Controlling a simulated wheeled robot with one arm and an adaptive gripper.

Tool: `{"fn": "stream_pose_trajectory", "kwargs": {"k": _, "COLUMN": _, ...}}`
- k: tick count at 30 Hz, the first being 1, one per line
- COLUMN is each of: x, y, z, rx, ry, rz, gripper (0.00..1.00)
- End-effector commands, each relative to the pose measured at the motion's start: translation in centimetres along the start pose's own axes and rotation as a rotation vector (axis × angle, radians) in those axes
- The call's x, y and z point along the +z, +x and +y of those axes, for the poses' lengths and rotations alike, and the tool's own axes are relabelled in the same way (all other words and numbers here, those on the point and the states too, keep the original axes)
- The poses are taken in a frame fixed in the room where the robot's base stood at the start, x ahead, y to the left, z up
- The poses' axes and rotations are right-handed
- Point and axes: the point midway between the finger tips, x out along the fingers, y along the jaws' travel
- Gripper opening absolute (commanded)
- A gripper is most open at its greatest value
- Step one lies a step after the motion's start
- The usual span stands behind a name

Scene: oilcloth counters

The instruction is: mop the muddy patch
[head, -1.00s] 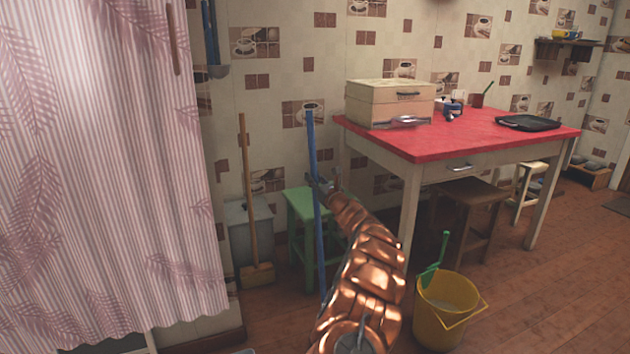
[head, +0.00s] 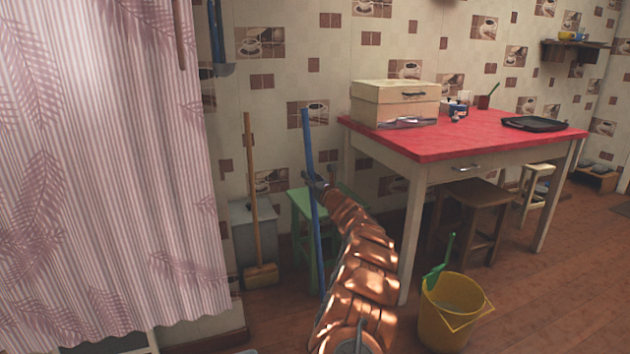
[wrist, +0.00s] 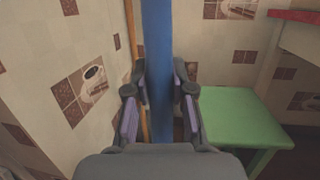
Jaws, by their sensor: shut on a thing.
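My gripper (head: 317,184) is shut on a long blue pole (head: 308,145), which I take to be the mop's handle. The pole stands nearly upright, leaning slightly, in front of the green stool. In the wrist view the blue pole (wrist: 157,60) runs between the two fingers of my gripper (wrist: 160,100). The lower end of the pole is hidden behind my arm and below the head view. No muddy patch shows in either view.
A yellow bucket (head: 447,325) with a green brush (head: 437,275) stands on the floor at right. A red-topped table (head: 470,139), a green stool (head: 300,207), a wooden-handled broom (head: 253,200) and a grey bin (head: 240,222) stand near the wall.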

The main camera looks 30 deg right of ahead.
Motion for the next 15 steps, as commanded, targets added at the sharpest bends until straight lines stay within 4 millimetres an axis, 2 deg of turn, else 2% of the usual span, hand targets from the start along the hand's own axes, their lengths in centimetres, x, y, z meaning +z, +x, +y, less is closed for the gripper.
{"fn": "stream_pose_trajectory", "kwargs": {"k": 6, "x": -0.5, "y": 0.7, "z": 1.7, "rx": 0.003, "ry": 0.004, "rz": -0.001, "gripper": 0.0}}
{"fn": "stream_pose_trajectory", "kwargs": {"k": 15, "x": -0.5, "y": 0.8, "z": 1.8, "rx": 0.002, "ry": 0.005, "rz": 0.002, "gripper": 0.0}}
